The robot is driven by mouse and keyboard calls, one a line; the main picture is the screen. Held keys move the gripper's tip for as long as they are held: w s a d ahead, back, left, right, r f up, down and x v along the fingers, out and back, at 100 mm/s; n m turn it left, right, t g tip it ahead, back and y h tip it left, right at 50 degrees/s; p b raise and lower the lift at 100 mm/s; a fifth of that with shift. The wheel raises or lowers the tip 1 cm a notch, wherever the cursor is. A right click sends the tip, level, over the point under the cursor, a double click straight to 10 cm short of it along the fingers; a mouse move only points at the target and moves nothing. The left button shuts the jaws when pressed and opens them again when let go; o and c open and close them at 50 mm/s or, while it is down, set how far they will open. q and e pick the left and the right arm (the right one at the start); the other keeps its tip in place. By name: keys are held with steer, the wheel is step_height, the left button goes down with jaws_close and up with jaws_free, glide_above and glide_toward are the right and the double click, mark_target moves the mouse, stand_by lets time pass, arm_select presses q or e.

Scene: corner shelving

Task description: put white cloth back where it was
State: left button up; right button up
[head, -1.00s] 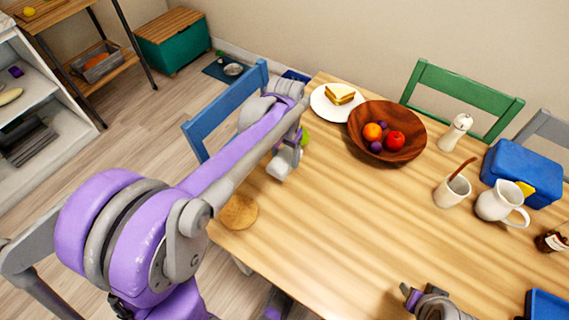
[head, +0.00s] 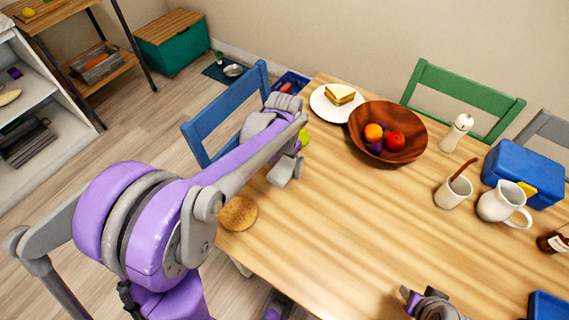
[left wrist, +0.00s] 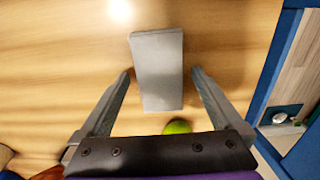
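The white cloth (left wrist: 158,88) shows in the left wrist view as a pale grey-white folded rectangle over the wooden table. My left gripper (left wrist: 161,72) is open, with one finger on each side of the cloth and a gap on both sides. In the head view my left gripper (head: 285,172) is low over the table's left part, and I cannot make out the cloth there. My right gripper (head: 425,298) shows only partly at the bottom edge, and its finger opening is unclear.
A green fruit (left wrist: 178,127) lies close to the left gripper. A round brown mat (head: 238,213) lies at the table's left edge. A plate with a sandwich (head: 340,94) and a fruit bowl (head: 408,115) stand behind. The table's middle is clear.

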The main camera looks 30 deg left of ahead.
mark_target(284, 167)
arm_select(q)
step_height(284, 167, up, 12)
steer(key=p, duration=0.2)
arm_select(e)
step_height(284, 167, up, 2)
steer(key=shift+w+r, duration=0.1)
arm_select(q)
steer(key=s+d+f+t, duration=0.1)
steer(key=s+d+f, duration=0.1)
steer(key=s, duration=0.3)
steer(key=s+d+f+t, duration=0.2)
steer(key=s, duration=0.4)
steer(key=s+d+f+t, duration=0.2)
steer(key=s+f, duration=0.1)
steer(key=s, duration=0.3)
steer(key=shift+s+d+f+n, duration=0.1)
steer(key=shift+s+d+n, duration=0.05)
steer(key=shift+d+n, duration=0.25)
